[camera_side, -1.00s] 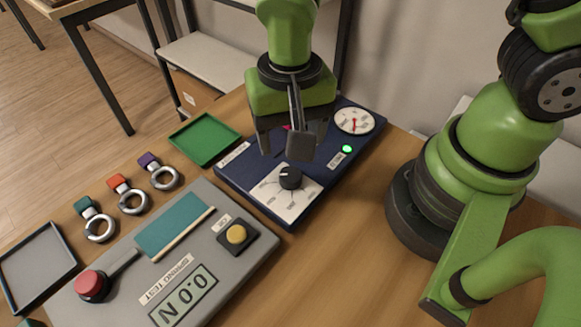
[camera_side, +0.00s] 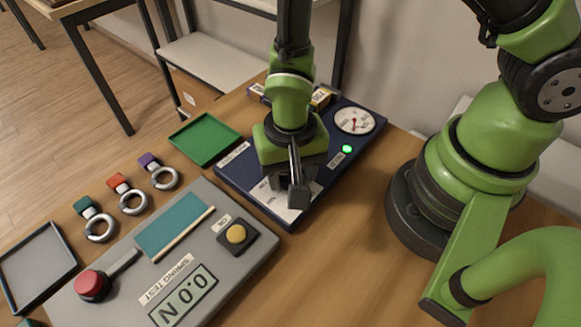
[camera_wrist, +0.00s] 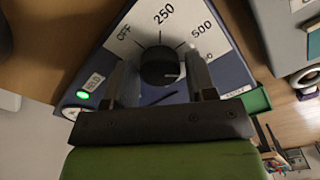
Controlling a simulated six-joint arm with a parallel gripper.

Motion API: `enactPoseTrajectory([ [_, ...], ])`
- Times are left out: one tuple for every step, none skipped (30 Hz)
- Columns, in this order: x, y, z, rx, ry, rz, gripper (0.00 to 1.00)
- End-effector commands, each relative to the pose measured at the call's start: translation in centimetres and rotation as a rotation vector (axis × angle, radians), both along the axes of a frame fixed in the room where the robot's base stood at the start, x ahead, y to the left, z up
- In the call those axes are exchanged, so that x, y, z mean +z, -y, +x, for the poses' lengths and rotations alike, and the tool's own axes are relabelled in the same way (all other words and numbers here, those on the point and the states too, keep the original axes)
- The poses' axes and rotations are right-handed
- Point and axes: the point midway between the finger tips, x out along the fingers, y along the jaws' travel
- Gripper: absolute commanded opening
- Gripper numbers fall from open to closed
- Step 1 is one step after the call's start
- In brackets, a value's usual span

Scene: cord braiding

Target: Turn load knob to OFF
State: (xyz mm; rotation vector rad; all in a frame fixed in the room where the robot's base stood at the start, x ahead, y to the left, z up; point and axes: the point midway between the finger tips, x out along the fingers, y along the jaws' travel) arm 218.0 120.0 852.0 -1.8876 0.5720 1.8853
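The black load knob (camera_wrist: 160,65) sits on a white dial plate marked OFF, 250 and 500, with a further label partly hidden. The plate (camera_side: 275,205) is on a dark blue panel (camera_side: 228,180). A faint light mark shows on the knob's lower right in the wrist view, away from OFF; I cannot be sure it is the pointer. My gripper (camera_side: 288,197) points down over the dial and hides the knob in the side view. In the wrist view its fingers (camera_wrist: 160,80) stand on both sides of the knob, with narrow gaps showing.
The panel carries a lit green lamp (camera_side: 347,149) and a round gauge (camera_side: 354,121). A green tray (camera_side: 205,139) lies to its left. A grey spring tester (camera_side: 125,262) with a red knob (camera_side: 92,286) stands in front. Several metal rings with coloured tags lie left.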

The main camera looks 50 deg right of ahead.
Motion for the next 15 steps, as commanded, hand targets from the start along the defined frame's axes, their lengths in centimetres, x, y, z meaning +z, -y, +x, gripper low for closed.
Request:
enactPoseTrajectory([
  [0.01, 0.0, 0.0, 0.0, 0.0, 0.0, 0.4],
  [0.01, 0.0, 0.0, 0.0, 0.0, 0.0, 0.33],
  [0.01, 0.0, 0.0, 0.0, 0.0, 0.0, 0.24],
  [0.02, 0.0, 0.0, 0.0, 0.0, 0.0, 0.17],
  [0.02, 0.0, 0.0, 0.0, 0.0, 0.0, 0.16],
  [0.02, 0.0, 0.0, 0.0, 0.0, 0.0, 0.16],
  [0.02, 0.0, 0.0, 0.001, 0.0, 0.0, 0.16],
  [0.02, 0.0, 0.0, 0.001, 0.0, 0.0, 0.16],
  [0.03, 0.0, 0.0, 0.004, 0.0, 0.0, 0.16],
  [0.03, -0.01, -0.01, 0.006, 0.0, 0.0, 0.16],
  [0.03, -0.01, -0.01, 0.01, 0.0, 0.0, 0.16],
  [0.03, -0.01, -0.01, 0.017, 0.0, 0.0, 0.16],
  [0.03, -0.01, -0.01, 0.023, 0.0, 0.0, 0.16],
  [0.03, -0.01, -0.01, 0.032, 0.0, 0.0, 0.16],
  [0.04, -0.01, -0.01, 0.046, 0.0, 0.0, 0.16],
])
